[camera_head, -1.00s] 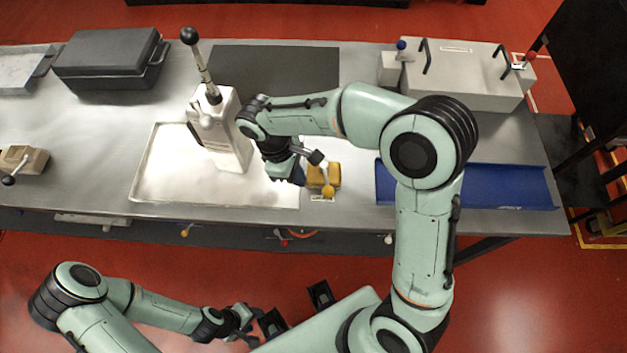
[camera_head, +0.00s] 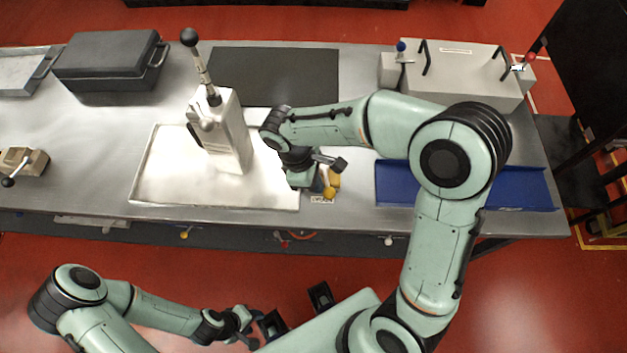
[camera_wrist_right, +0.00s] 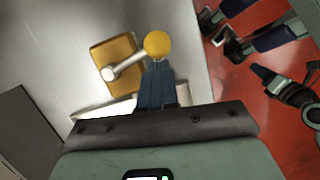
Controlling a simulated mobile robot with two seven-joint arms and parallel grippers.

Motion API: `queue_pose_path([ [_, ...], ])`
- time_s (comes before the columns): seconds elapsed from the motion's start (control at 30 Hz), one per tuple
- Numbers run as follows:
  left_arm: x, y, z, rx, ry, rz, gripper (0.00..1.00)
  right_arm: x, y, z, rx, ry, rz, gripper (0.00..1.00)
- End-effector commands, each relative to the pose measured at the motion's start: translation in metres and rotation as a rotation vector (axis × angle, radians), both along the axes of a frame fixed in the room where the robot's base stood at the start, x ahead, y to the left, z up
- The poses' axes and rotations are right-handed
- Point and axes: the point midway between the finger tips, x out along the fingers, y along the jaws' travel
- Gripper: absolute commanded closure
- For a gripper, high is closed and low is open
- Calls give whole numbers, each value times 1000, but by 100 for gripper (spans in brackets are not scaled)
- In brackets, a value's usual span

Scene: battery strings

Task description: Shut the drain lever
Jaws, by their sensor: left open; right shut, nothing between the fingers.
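A small yellow block (camera_head: 334,178) with a short lever and a yellow ball knob (camera_head: 330,193) sits at the table's front edge, right of the white tray. In the right wrist view the block (camera_wrist_right: 112,66), the pale lever arm (camera_wrist_right: 126,66) and the knob (camera_wrist_right: 155,45) show clearly. The lever lies slanted from its pivot on the block to the knob beyond the block's edge. My right gripper (camera_head: 318,183) is shut and empty; its blue fingertips (camera_wrist_right: 158,65) are right beside the knob, contact unclear. My left gripper (camera_head: 252,327) is open, low in front of the table.
A white machine with a tall black-knobbed lever (camera_head: 222,140) stands on the white tray (camera_head: 155,185). A blue tray (camera_head: 520,190) lies to the right. A grey case (camera_head: 465,75) stands behind it. Another small lever block (camera_head: 28,162) is at far left.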

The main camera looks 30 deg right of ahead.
Motion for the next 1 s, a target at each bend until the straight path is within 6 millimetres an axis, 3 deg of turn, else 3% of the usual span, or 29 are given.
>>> queue_pose_path([
  [0.6, 2, 0, 3, 0, -2, 0, 54, -18, -26, 0, -2, 2, 401, 100],
  [1.0, 2, 0, 4, 0, -2, 0, 54, -21, -35, -1, -5, 7, 390, 100],
])
